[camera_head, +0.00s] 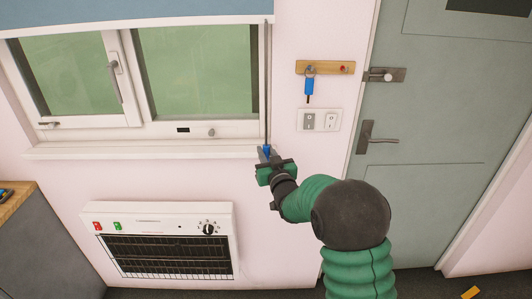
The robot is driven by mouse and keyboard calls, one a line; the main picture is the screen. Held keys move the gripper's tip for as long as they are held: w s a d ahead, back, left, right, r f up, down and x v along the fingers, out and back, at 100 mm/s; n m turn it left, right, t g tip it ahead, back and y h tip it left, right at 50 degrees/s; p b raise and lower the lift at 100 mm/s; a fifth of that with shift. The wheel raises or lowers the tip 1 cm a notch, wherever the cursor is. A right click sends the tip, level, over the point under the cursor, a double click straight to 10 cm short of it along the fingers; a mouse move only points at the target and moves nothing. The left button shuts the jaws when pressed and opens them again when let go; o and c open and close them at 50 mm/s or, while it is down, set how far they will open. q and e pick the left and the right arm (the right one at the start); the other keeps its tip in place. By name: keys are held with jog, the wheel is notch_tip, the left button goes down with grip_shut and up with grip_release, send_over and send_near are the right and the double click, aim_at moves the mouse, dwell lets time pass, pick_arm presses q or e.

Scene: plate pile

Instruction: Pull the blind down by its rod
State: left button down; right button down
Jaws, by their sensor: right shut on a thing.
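The blue blind (130,12) hangs across the top of the window, its lower edge near the top of the panes. Its thin dark rod (267,90) hangs down along the right side of the window frame to just below the sill. My right gripper (267,154) is shut on the lower end of the rod, where a small blue part shows between the fingers. My green right arm comes up from the bottom of the view. My left gripper is not in view.
A white heater (165,241) is on the wall below the window sill (150,149). Right of the rod are a wooden key rack (325,67), a switch plate (319,120) and a grey-green door (430,120). A grey cabinet (45,240) stands at the left edge.

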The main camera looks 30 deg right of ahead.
jog(key=shift+f, duration=0.15)
dwell(0.6)
notch_tip(320, 180, down, 30)
jog(key=b, duration=2.3)
jog(key=shift+r, duration=0.2)
jog(key=shift+s+f, duration=0.1)
jog(key=c, duration=1.4)
grip_release()
jog(key=shift+o, duration=0.5)
